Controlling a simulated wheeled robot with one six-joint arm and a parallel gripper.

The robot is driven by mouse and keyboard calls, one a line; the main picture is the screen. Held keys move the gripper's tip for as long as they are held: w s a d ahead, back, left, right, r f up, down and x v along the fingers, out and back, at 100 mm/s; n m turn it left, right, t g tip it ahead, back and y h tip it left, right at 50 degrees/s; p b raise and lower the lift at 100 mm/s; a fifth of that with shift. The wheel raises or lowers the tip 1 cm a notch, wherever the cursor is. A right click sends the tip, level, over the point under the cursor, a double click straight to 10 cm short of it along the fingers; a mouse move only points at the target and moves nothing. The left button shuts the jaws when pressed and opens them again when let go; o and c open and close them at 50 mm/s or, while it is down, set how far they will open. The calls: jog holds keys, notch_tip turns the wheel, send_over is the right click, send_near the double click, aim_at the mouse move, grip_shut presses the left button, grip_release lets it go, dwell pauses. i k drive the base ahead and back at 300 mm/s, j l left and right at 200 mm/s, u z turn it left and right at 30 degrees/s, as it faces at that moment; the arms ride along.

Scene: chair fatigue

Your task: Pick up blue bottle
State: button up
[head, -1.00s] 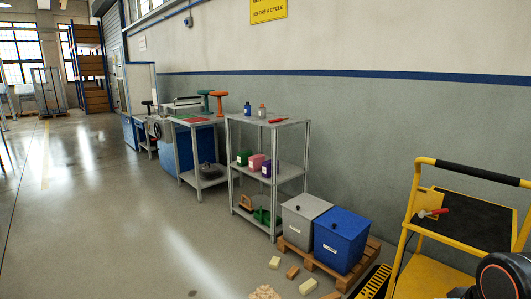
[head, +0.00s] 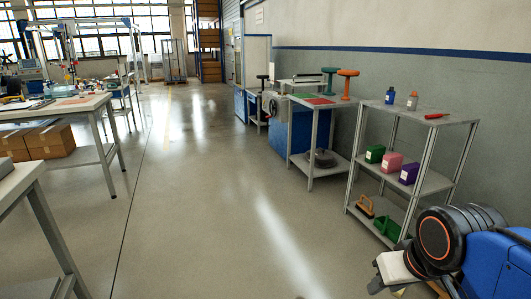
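A small blue bottle (head: 390,96) stands upright on the top shelf of a grey metal rack (head: 437,116) at the right. It is near the shelf's left end, beside a grey bottle with an orange cap (head: 412,101). Part of my arm shows at the lower right, in front of the rack's lower right side and well apart from the bottle. My gripper's fingers cannot be made out in the head view.
A red-handled tool (head: 436,116) lies on the top shelf. Green (head: 375,154), pink (head: 391,163) and purple (head: 409,173) containers stand on the middle shelf. Tables (head: 75,107) stand at left; the floor between is clear.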

aim_at(390, 95)
jog(key=i+u, duration=0.1)
jog(key=i, duration=1.65)
jog(key=j, duration=0.05)
